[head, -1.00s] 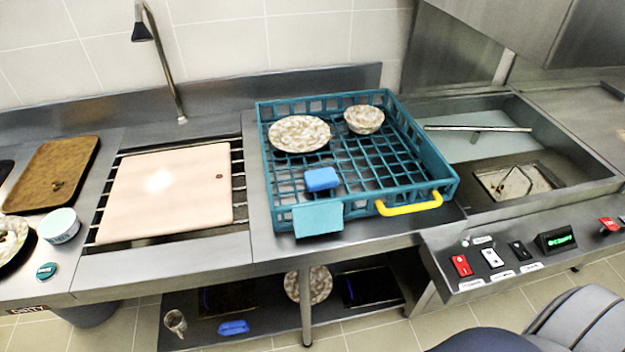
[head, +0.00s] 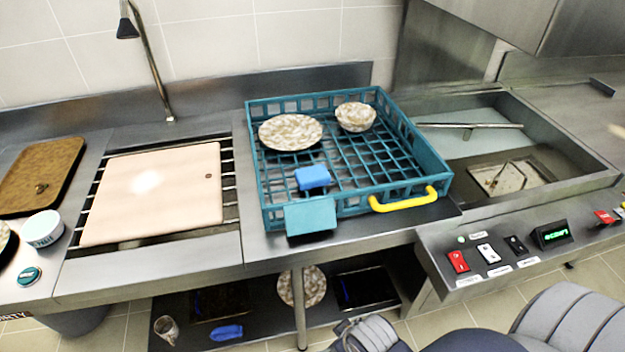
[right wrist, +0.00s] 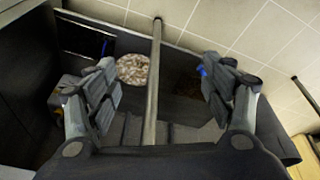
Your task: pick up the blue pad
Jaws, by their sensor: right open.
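A bright blue pad (head: 312,177) lies in the front part of the teal dish rack (head: 448,178), on its grid floor. Another blue, pad-like piece (head: 226,332) lies on the dark lower shelf under the counter. My right gripper (right wrist: 160,95) is open and empty in the right wrist view, its fingers spread either side of a metal leg. A small blue bit (right wrist: 202,71) shows beside the right-hand finger; I cannot tell which thing it is. My left gripper is not in view.
The rack also holds a speckled plate (head: 290,132) and bowl (head: 356,117). A counter leg (head: 299,305) stands in front of the lower shelf, near another plate (head: 312,286) and a glass (head: 166,327). A control panel (head: 500,252) juts out at right.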

